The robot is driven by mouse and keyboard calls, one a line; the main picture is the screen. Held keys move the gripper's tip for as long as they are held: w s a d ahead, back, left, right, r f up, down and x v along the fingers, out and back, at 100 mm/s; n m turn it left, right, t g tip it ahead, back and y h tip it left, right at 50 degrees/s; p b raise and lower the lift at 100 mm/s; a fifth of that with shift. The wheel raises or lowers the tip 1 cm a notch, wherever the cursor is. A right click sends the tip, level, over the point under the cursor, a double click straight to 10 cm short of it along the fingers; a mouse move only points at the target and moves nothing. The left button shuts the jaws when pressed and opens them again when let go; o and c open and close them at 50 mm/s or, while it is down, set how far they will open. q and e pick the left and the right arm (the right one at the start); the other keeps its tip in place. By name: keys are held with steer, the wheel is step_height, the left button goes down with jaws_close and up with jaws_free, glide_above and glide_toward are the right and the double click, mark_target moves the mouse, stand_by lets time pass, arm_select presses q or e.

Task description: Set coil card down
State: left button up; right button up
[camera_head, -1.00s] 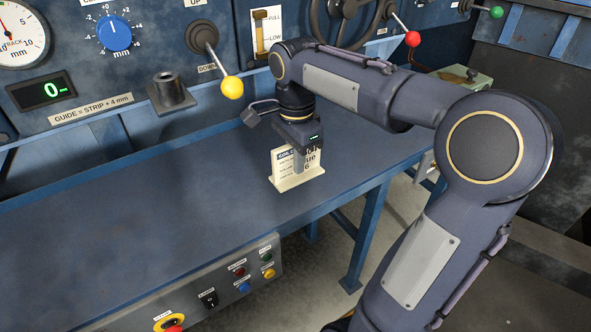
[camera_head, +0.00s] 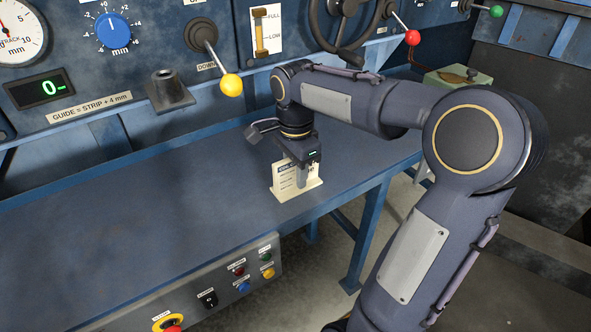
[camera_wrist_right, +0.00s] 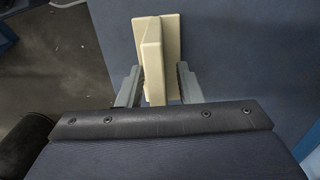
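The coil card (camera_head: 286,179) is a cream card with a dark blue header and small print, upright on a flat foot. In the head view it stands on the blue bench top (camera_head: 170,215), near its front edge. My right gripper (camera_head: 302,183) points down over the card, with a finger in front of its printed face. In the right wrist view the card (camera_wrist_right: 152,62) lies between the two fingers (camera_wrist_right: 158,82). A gap shows on its right side, so the gripper looks open around it. My left gripper is not in view.
A machine panel with a yellow-knobbed lever (camera_head: 231,85), a blue dial (camera_head: 114,31) and a dark post (camera_head: 168,90) rises behind the bench. A button box (camera_head: 235,283) hangs at the front. The bench left of the card is clear.

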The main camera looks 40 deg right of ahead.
steer(key=shift+r, duration=0.1)
steer(key=shift+r, duration=0.25)
step_height(320, 180, up, 7)
steer(key=shift+r+p, duration=0.1)
steer(key=shift+p, duration=0.45)
steer(key=shift+s, duration=0.1)
